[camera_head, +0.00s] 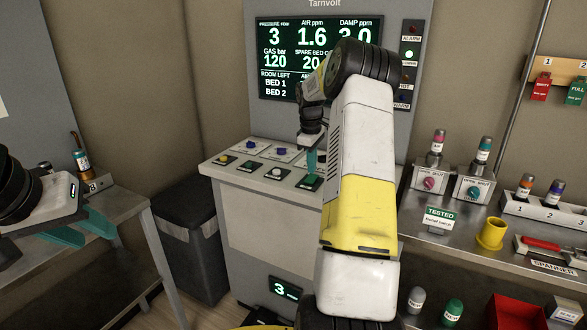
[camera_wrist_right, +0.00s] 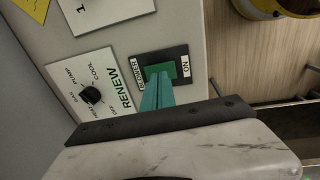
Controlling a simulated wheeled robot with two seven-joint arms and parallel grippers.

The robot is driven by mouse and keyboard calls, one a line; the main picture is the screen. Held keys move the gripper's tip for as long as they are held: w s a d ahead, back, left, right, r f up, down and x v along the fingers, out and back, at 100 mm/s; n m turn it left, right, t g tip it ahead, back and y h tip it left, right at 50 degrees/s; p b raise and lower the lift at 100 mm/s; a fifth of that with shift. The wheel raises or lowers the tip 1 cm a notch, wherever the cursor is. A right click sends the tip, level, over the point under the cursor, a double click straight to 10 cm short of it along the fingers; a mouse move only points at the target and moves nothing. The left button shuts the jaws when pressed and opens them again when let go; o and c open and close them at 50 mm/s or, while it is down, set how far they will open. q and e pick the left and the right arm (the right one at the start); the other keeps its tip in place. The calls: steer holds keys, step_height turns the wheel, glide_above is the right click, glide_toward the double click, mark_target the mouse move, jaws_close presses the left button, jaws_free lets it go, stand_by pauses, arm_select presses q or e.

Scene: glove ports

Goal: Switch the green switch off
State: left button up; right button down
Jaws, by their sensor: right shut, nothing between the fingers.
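The green switch (camera_head: 310,184) sits on a dark plate at the right end of the sloping console (camera_head: 235,165). In the right wrist view the green switch (camera_wrist_right: 168,71) shows close up, with a white ON label (camera_wrist_right: 186,66) on its right side and a small label on its left. My right gripper (camera_head: 312,168) is shut and empty, pointing down at the switch. Its teal fingertips (camera_wrist_right: 158,77) overlap the switch's lower edge in the wrist view; I cannot tell if they touch. My left gripper (camera_head: 82,230) is open and empty beside the left bench.
The console has other knobs and a RENEW selector plate (camera_wrist_right: 93,95) beside the switch. A display (camera_head: 285,55) with indicator lamps (camera_head: 409,54) stands behind. A right bench holds a yellow cup (camera_head: 491,234) and port boxes. A dark bin (camera_head: 190,240) stands left.

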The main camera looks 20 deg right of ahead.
mark_target(310, 182)
step_height(310, 182, up, 11)
steer(key=a, duration=0.1)
steer(key=shift+s+r, duration=0.15)
steer(key=shift+s, duration=0.3)
steer(key=shift+s+r, duration=0.1)
